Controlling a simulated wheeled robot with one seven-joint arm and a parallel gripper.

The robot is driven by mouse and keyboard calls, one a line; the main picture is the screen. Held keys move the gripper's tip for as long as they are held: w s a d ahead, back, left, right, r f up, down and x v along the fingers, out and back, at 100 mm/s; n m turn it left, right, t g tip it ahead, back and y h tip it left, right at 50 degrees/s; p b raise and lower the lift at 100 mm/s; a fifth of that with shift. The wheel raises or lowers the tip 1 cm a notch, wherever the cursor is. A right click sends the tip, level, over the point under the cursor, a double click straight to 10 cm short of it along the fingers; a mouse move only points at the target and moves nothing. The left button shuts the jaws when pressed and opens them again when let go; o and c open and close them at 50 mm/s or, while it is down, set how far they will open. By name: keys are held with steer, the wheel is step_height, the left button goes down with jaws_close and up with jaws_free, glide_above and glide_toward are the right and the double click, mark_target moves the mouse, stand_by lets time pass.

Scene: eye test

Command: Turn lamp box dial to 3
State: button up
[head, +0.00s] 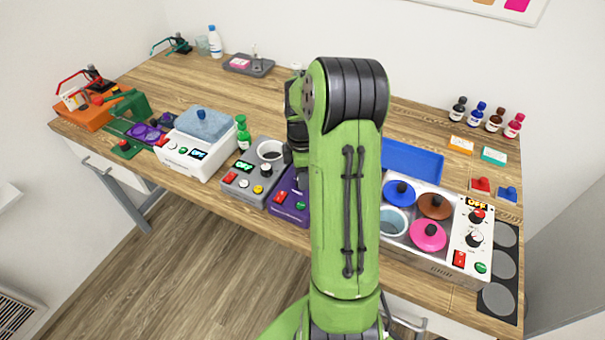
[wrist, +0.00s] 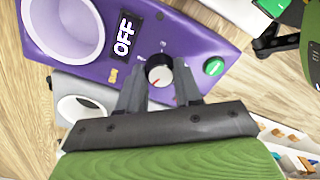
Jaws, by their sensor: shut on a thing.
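A purple box (wrist: 200,45) with a black OFF display (wrist: 124,33), a green button (wrist: 214,66) and a large pale round recess (wrist: 66,28) fills the upper wrist view. I take it as the lamp box. Its dial (wrist: 159,73) has a pale face, a dark rim and a red pointer mark; the numbers around it are too small to read. My gripper (wrist: 160,78) is shut on the dial, one finger on each side. In the head view the purple box (head: 288,207) shows left of my arm, which hides its right part and the fingers.
Farther left is a white box (head: 190,158) with a blue lid. A white bath with coloured lids (head: 428,235) stands right of my arm. Open wood (head: 240,85) lies behind.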

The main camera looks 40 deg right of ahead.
steer(key=shift+m, duration=0.3)
steer(key=m, duration=0.3)
steer(key=shift+m, duration=0.4)
steer(key=m, duration=0.3)
steer(key=shift+m, duration=0.3)
steer(key=m, duration=0.8)
steer(key=shift+t, duration=0.3)
steer(key=m, duration=0.6)
steer(key=shift+a+m, duration=0.1)
steer(key=shift+m, duration=0.2)
steer(key=m, duration=0.5)
